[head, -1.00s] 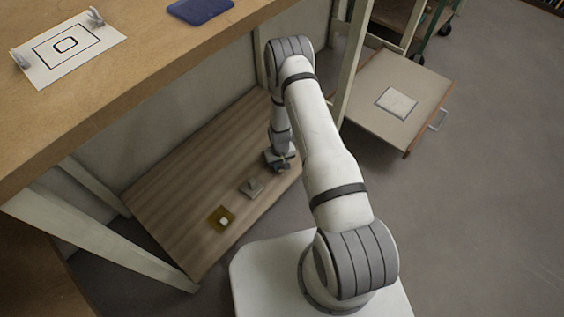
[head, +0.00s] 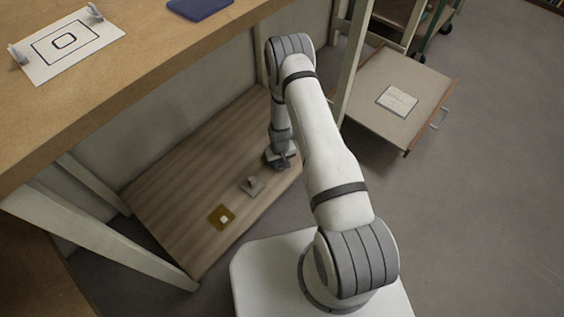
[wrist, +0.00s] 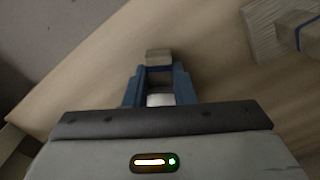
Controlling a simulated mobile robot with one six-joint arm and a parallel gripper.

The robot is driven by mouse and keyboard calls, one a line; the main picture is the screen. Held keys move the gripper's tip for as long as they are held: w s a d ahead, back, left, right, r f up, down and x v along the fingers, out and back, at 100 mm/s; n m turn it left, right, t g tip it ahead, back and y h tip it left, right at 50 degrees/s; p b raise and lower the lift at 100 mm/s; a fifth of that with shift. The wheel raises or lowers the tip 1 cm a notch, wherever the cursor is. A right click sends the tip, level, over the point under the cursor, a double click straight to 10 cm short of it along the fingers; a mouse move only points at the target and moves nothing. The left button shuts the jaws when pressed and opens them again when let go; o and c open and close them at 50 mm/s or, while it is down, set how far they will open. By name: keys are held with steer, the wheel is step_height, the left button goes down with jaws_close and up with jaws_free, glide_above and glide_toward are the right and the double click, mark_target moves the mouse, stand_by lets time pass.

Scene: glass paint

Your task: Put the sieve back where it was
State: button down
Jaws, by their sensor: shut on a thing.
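My gripper (head: 280,163) is low over the far right end of the wooden lower shelf (head: 165,205). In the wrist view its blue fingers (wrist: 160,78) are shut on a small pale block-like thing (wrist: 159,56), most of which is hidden. I cannot tell whether this is the sieve, or whether it touches the shelf. A grey square piece with a raised block (head: 252,186) lies on the shelf near my gripper; a similar pale piece shows at the upper right of the wrist view (wrist: 295,32).
A yellow-brown square with a small white block (head: 221,217) lies farther left on the shelf. The worktop above holds a marked white sheet (head: 66,44) and a blue pad (head: 199,8). A low drawer-like tray (head: 365,115) with a white square stands to the right, beyond the post.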

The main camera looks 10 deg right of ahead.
steer(key=shift+s+f+b, duration=0.1)
steer(key=shift+f+b, duration=0.3)
steer(key=shift+f, duration=0.1)
stand_by(0.7)
steer(key=c, duration=1.1)
jaws_free()
steer(key=shift+c, duration=0.2)
step_height(320, 180, up, 8)
steer(key=p, duration=0.3)
steer(key=shift+f, duration=0.1)
